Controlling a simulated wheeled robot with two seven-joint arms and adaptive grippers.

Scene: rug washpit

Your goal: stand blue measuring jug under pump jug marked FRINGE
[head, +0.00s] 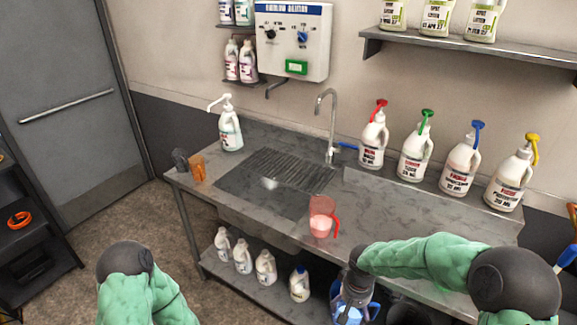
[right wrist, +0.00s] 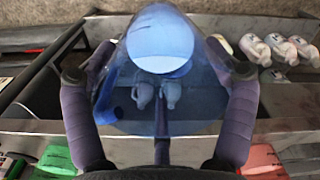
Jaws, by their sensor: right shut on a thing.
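The blue measuring jug (head: 348,314) is clear blue plastic, low at the front of the steel bench in the head view. My right gripper (head: 352,288) is shut on it, and the right wrist view shows the jug (right wrist: 160,100) between both fingers. A paler blue oval shows in it. Pump jugs with red (head: 373,140), green (head: 416,152), blue (head: 461,165) and yellow (head: 510,180) pumps stand along the back right of the bench. Their labels are too small to read, so I cannot tell which says FRINGE. My left gripper is out of view.
A red measuring jug (head: 321,222) with pink contents stands near the bench's front edge. An orange cup (head: 197,170) and a white-pump jug (head: 229,130) are at the left. A tap (head: 331,125) rises behind the drain grid. White bottles (head: 243,256) stand on the lower shelf.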

